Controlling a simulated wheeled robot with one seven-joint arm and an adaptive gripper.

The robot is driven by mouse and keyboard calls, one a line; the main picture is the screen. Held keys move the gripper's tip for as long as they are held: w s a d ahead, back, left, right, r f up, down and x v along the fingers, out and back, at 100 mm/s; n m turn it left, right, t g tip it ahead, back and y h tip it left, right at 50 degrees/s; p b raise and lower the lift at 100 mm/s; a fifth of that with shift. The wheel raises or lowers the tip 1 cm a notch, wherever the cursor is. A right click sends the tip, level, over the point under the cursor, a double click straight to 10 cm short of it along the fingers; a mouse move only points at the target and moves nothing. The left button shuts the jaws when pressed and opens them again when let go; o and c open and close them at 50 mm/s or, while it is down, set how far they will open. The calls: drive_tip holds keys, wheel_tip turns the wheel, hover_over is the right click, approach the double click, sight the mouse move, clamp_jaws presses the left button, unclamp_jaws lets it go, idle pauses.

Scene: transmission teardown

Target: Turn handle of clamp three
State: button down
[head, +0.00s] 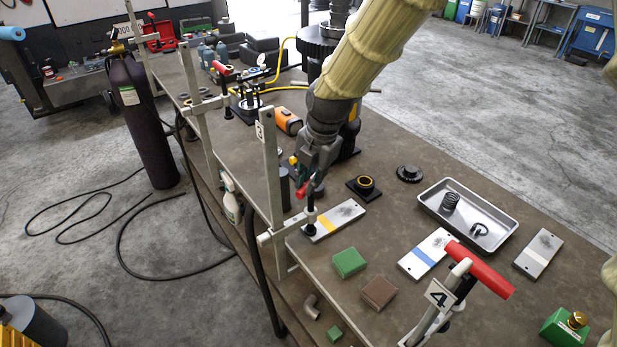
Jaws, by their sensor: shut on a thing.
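Clamp three (270,165) stands upright at the table's near left edge, with a small label near its top. Its lower arm reaches right to a dark spindle (311,213) that comes down at the left end of a plate with a yellow stripe (340,218). The red handle (303,190) sits at the top of the spindle and is partly hidden by my fingers. My gripper (309,184) comes down from above and is shut on this handle. The exact contact of the fingers is small and partly hidden.
Clamp four (438,297) with its red handle (480,270) stands at front right. A metal tray (430,197) holds a spring and a ring. Green and brown blocks lie in front.

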drive_tip(key=shift+s+d+f, duration=0.1)
drive_tip(key=shift+d+f, duration=0.25)
drive_tip(key=shift+d, duration=0.1)
drive_tip(key=c, duration=2.1)
unclamp_jaws()
drive_tip(key=o, duration=0.7)
drive_tip(key=shift+f, duration=0.15)
drive_tip(key=shift+o, duration=0.4)
drive_tip(key=shift+w+a+f, duration=0.15)
drive_tip(key=shift+w+f, duration=0.05)
drive_tip(key=shift+w, duration=0.3)
drive_tip(key=shift+w+a+f, duration=0.1)
drive_tip(key=shift+w+f, duration=0.1)
drive_tip(key=shift+w, duration=0.25)
drive_tip(key=shift+s+d+r, duration=0.15)
drive_tip(key=shift+s+r, duration=0.15)
drive_tip(key=shift+w+r+p, duration=0.1)
drive_tip(key=shift+r+p, duration=0.25)
drive_tip(key=shift+r, duration=0.1)
drive_tip(key=p+v, duration=0.4)
drive_tip(key=v, duration=0.7)
drive_tip(key=shift+w+d+r, duration=0.15)
drive_tip(key=shift+d+r, duration=0.05)
drive_tip(key=shift+r, duration=0.1)
